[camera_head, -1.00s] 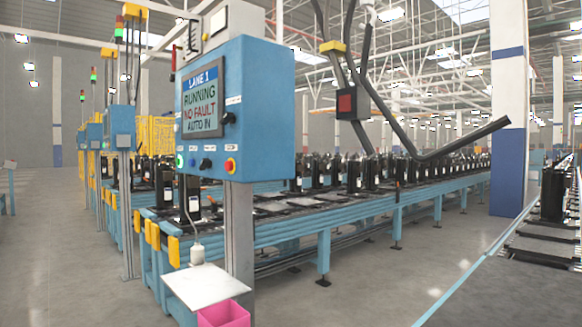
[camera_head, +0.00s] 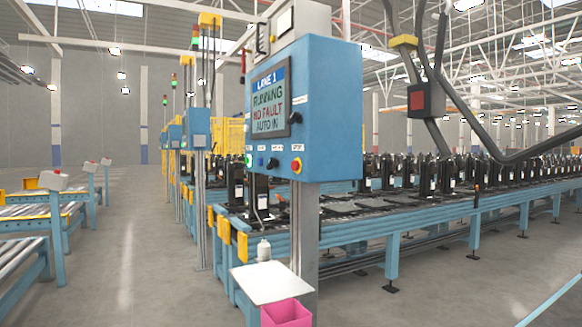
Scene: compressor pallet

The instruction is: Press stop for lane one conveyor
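The blue lane 1 control box (camera_head: 335,110) stands on a grey post right of the middle. Its screen (camera_head: 269,102) reads LANE 1, RUNNING, NO FAULT, AUTO IN. Below the screen is a row of controls: a lit green button (camera_head: 249,160), dark knobs (camera_head: 272,163), and a red button on a yellow ring (camera_head: 296,165) at the right end. The small labels above them are too small to read. The lane conveyor (camera_head: 420,205) behind carries several black compressors (camera_head: 447,175). Neither of my grippers is in view.
A white shelf (camera_head: 271,282) and a pink bin (camera_head: 286,313) stick out below the box. Roller conveyors (camera_head: 40,210) and small posts with grey boxes (camera_head: 53,181) stand at the left. The floor (camera_head: 140,260) between them and the box is clear.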

